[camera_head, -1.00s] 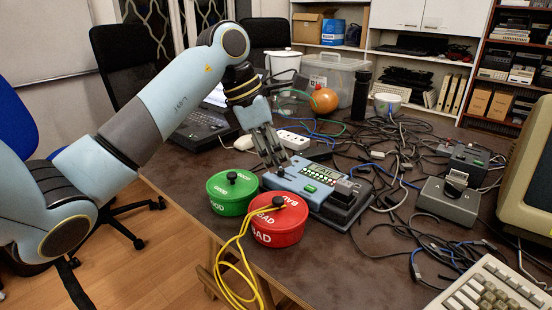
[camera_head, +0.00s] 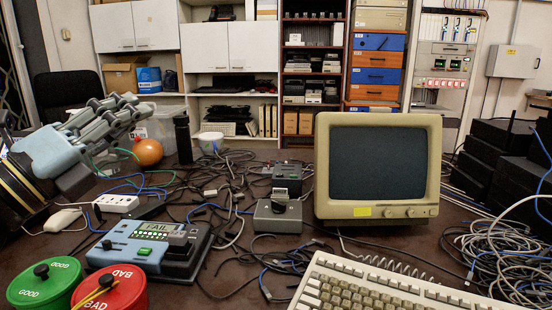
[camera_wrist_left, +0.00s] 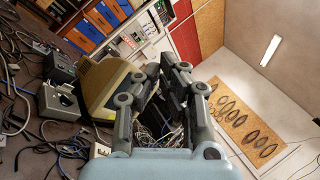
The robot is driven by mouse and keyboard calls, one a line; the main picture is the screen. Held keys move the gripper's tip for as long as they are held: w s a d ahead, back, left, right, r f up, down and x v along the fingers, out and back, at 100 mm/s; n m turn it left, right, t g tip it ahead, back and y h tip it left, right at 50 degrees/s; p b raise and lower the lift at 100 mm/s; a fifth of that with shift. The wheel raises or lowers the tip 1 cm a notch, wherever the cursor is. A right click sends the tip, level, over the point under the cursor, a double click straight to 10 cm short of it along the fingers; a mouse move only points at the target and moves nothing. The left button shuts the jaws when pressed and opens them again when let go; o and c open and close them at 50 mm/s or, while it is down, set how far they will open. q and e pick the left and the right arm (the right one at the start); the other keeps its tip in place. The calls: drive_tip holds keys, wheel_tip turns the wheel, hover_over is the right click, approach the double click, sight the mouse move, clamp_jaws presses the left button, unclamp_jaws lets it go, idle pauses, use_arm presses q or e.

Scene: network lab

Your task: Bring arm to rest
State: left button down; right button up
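My left gripper (camera_head: 138,104) is raised at the left of the head view, tilted up to the right, clear of the table. Its fingers stand apart with nothing between them, as the left wrist view (camera_wrist_left: 161,66) also shows. My right gripper is not in view. Below the left gripper is a blue-grey tester (camera_head: 128,247) whose display reads FAIL. A green pot marked GOOD (camera_head: 42,290) and a red pot marked BAD (camera_head: 122,294) stand at the lower left, partly cut off. Part of a yellow cable shows on the red pot's lid.
Tangled cables (camera_head: 222,190) cover the middle of the table. A grey box (camera_head: 278,216), a beige monitor (camera_head: 377,165) and a keyboard (camera_head: 385,290) stand to the right. A power strip (camera_head: 116,203) and an orange ball (camera_head: 148,152) lie near the left gripper.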

use_arm(q)
drive_tip(key=s+a+f+n+g+y, duration=0.25)
drive_tip(key=a+f+n+y, duration=0.55)
drive_tip(key=n, duration=0.5)
drive_tip(key=s+a+f+n+g+y, duration=0.1)
drive_tip(key=s+a+f+n+y, duration=0.35)
drive_tip(key=a+n+y, duration=0.55)
drive_tip(key=s+d+f+n+g+h, duration=0.35)
drive_tip(key=s+d+f+g, duration=0.25)
drive_tip(key=s+f, duration=0.3)
drive_tip(key=s+d+f+n+g+h, duration=0.2)
drive_tip(key=s+d+f+n+g, duration=0.35)
drive_tip(key=s, duration=0.65)
drive_tip(key=s+a+f+m+g, duration=0.1)
drive_tip(key=a+f, duration=0.1)
drive_tip(key=f, duration=1.2)
drive_tip(key=s+a+f+g, duration=0.1)
drive_tip(key=f, duration=1.3)
drive_tip(key=s+a+f, duration=0.1)
drive_tip(key=s+f, duration=1.4)
drive_tip(key=s, duration=0.2)
drive_tip(key=shift+s+f+g, duration=0.25)
drive_tip(key=shift+f+g, duration=0.05)
drive_tip(key=shift+g, duration=0.1)
